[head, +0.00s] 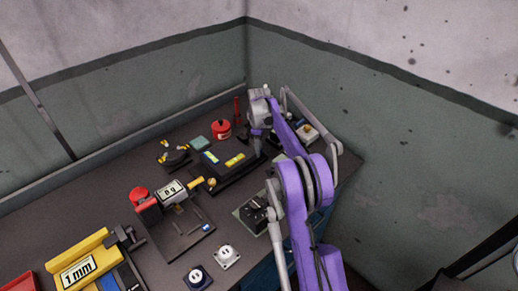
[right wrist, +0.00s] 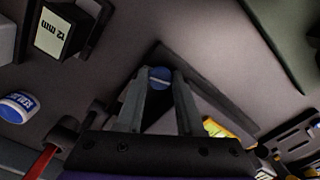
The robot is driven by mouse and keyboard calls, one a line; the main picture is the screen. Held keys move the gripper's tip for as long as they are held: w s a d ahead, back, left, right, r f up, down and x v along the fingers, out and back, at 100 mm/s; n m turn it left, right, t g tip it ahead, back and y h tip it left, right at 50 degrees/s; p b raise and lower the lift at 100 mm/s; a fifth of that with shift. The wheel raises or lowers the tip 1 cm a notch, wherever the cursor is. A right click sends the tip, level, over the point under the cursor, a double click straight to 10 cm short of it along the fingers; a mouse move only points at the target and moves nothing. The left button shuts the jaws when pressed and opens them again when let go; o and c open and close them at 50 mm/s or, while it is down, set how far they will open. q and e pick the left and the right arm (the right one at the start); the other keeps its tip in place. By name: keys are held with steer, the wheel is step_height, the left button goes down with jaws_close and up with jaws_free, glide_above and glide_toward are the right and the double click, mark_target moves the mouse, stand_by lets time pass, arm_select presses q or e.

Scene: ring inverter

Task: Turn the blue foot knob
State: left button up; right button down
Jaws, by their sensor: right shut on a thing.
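The blue foot knob (right wrist: 160,76) is a small round blue knob with a pale line across it. It sits at the corner of a dark angular frame (right wrist: 212,92) in the right wrist view. My right gripper (right wrist: 160,88) has its two grey fingers on either side of the knob and is shut on it. In the head view my right gripper (head: 257,153) points down at the far right end of the dark frame (head: 232,175), which carries yellow-green strips. The knob is hidden there behind the gripper. My left gripper is in neither view.
A device with a "0 g" display (head: 172,190) stands left of the frame. Walls close in behind and at the right.

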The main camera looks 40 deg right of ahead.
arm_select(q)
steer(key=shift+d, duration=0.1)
arm_select(e)
steer(key=c, duration=0.5)
jaws_free()
steer(key=shift+c, duration=0.2)
steer(key=shift+n, duration=0.3)
